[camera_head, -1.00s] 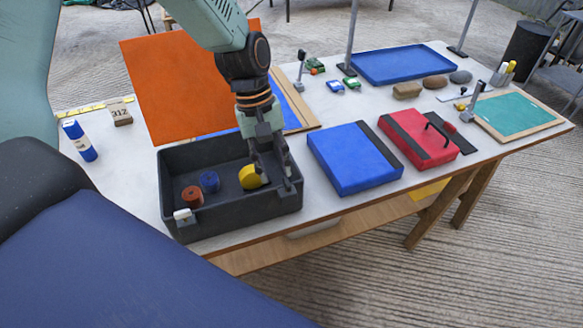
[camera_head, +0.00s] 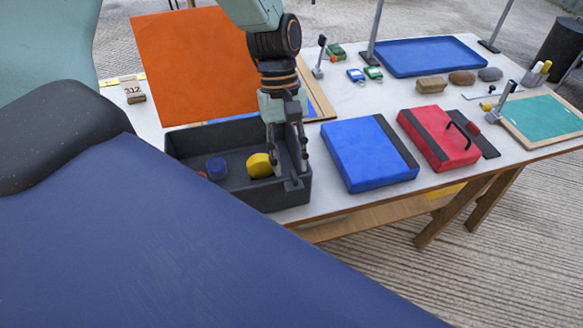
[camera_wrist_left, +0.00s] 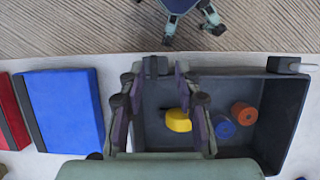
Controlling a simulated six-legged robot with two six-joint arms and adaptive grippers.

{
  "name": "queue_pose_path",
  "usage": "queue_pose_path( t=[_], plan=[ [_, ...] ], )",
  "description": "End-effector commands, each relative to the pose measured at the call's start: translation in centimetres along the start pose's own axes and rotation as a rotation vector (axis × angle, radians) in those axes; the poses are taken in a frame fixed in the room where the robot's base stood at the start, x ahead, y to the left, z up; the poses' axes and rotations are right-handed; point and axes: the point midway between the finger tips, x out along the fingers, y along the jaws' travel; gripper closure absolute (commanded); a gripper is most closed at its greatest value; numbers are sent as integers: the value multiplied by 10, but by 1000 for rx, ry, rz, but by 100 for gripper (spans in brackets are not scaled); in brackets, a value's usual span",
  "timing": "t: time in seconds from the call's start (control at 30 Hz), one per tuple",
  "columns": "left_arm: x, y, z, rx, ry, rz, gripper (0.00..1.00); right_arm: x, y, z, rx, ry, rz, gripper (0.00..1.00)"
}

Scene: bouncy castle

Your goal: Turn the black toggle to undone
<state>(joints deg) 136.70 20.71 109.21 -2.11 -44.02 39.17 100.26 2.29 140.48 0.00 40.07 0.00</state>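A small black toggle (camera_head: 293,184) sits on the near rim of a dark open bin (camera_head: 240,192), towards its right corner. It also appears in the left wrist view (camera_wrist_left: 154,66), at the bin's rim. My left gripper (camera_head: 288,170) points down over the right part of the bin, close to the toggle. Its fingers are apart in the left wrist view (camera_wrist_left: 162,98), and nothing shows held between them. I cannot tell whether a finger touches the toggle.
A yellow roll (camera_head: 259,166), a blue roll (camera_head: 216,168) and an orange roll (camera_wrist_left: 244,113) lie in the bin. A second rim fitting (camera_wrist_left: 283,65) has a white end. A blue pad (camera_head: 368,160) and a red pad (camera_head: 436,140) lie right of the bin.

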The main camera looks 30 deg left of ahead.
Motion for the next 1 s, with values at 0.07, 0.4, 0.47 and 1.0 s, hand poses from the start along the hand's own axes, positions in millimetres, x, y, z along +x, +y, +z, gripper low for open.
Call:
queue_pose_path(
  t=[0.07, 0.4, 0.47, 1.0],
  plan=[
    [13, 0, -1, -1, -1, -4, 67, 4, 0, -1, 0, 2, 0, 60],
    [28, 1, -2, 1, 3, 1, 67, 6, 0, -1, 0, 2, 0, 60],
    [27, 2, -2, 1, 3, 1, 67, 6, 0, -1, 0, 2, 0, 60],
    [26, 3, -3, -1, 3, 3, 100, 6, 0, -1, 0, 2, 0, 60]
  ],
)
